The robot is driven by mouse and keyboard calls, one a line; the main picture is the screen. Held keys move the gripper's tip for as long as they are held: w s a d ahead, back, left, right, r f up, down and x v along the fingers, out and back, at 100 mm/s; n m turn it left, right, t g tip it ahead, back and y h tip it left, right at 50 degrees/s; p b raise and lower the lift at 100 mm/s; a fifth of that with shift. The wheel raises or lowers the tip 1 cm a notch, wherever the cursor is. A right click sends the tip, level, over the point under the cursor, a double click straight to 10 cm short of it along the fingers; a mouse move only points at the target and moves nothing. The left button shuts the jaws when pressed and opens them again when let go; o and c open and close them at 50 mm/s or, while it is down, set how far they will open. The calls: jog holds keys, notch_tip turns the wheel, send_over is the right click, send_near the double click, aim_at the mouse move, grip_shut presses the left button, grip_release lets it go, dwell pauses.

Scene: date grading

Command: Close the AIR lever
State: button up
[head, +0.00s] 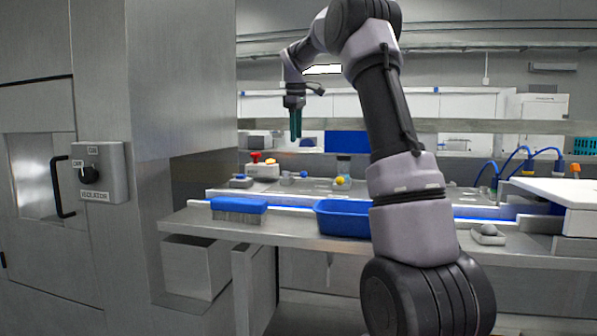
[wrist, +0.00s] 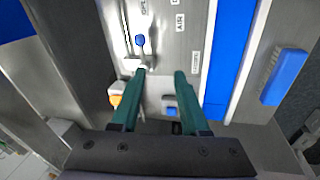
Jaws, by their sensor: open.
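In the wrist view an AIR label (wrist: 180,22) is printed on the grey metal panel. Left of it a blue-capped fitting (wrist: 140,40) sits on a bright metal pipe; I cannot tell for sure whether it is the AIR lever, or its position. My gripper (wrist: 159,73) has its two teal fingers apart with nothing held between them. The left fingertip is just below the blue-capped fitting in the picture, and contact cannot be told. In the head view my gripper (head: 296,122) points down above the back of the bench. The AIR lever is too small to identify there.
A blue brush (head: 239,206) and blue tray (head: 340,218) lie along the bench front. A box with a red knob (head: 255,157) stands behind. An isolator switch box (head: 99,172) is on the left cabinet. My arm hides part of the bench centre.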

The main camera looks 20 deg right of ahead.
jog(key=shift+n+g, duration=0.3)
jog(key=shift+n, duration=0.6)
jog(key=w+d+f, duration=0.1)
jog(key=w+f, duration=0.1)
jog(key=f, duration=0.2)
jog(key=w+d+f, duration=0.1)
jog(key=w+f, duration=0.1)
jog(key=f, duration=0.3)
jog(key=w+d+f, duration=0.1)
jog(key=w+f, duration=0.2)
jog(key=f, duration=0.2)
jog(key=shift+d, duration=0.25)
grip_shut()
jog(key=shift+d+f+h, duration=0.1)
jog(key=shift+d+h, duration=0.15)
jog(key=shift+h, duration=0.05)
